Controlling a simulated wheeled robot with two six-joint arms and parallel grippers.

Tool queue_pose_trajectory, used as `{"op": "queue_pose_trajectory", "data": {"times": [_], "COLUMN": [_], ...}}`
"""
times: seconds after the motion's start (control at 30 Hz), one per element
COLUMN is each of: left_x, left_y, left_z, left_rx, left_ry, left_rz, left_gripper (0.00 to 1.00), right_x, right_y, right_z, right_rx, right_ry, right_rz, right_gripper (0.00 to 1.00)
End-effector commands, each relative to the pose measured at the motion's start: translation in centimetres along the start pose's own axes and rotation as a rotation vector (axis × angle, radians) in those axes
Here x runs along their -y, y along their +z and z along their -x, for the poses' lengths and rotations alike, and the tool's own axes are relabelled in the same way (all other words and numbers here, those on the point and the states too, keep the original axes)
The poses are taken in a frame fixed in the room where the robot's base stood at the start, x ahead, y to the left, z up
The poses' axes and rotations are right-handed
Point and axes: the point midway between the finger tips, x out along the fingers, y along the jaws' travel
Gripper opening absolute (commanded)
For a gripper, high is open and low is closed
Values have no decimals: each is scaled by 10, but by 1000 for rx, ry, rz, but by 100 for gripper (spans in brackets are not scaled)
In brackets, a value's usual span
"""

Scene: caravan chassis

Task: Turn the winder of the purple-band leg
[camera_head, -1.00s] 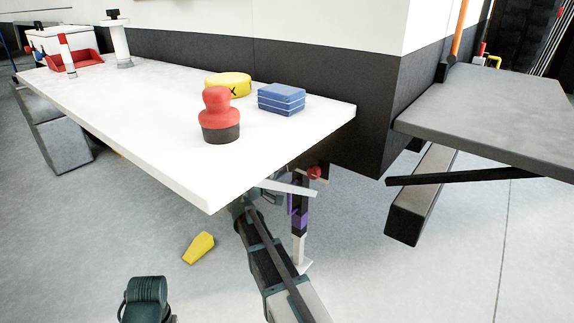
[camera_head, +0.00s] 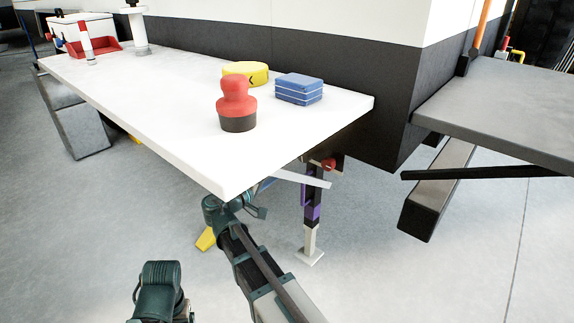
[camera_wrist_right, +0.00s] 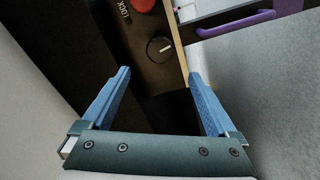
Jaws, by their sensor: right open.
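The purple-band leg (camera_head: 313,213) stands upright on a pale foot plate under the table's near right corner. A red knob (camera_head: 328,164) sits near its top, and a pale bar crosses beside it. My right arm reaches under the table edge left of the leg, and the table hides part of it. In the right wrist view my right gripper (camera_wrist_right: 159,73) is open and empty. Beyond its blue fingertips is a dark panel with a black dial (camera_wrist_right: 160,49). A purple bar (camera_wrist_right: 237,24) lies beyond to the right; I cannot tell whether it is the winder. My left gripper is not in view.
The white table (camera_head: 150,110) carries a red-topped stamp-like object (camera_head: 237,103), a yellow disc (camera_head: 245,73) and blue blocks (camera_head: 299,89). A yellow wedge (camera_head: 205,239) lies on the floor behind my arm. A grey shelf (camera_head: 500,110) juts out right.

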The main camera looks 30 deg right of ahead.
Motion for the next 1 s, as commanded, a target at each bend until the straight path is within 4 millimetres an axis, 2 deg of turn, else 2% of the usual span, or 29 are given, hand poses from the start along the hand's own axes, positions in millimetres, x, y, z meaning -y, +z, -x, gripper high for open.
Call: {"op": "queue_pose_trajectory", "data": {"times": [0.2,0.63,0.77,1.0], "left_x": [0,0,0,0], "left_y": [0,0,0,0], "left_z": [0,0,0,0], "left_rx": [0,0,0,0], "left_ry": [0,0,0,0], "left_rz": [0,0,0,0], "left_gripper": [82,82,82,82], "right_x": [0,0,0,0], "right_y": [0,0,0,-1], "right_z": [16,14,0,-44], "right_rx": [0,1,4,4], "right_ry": [0,0,2,2], "right_rz": [0,0,0,0], "right_gripper": [94,94,94,94]}}
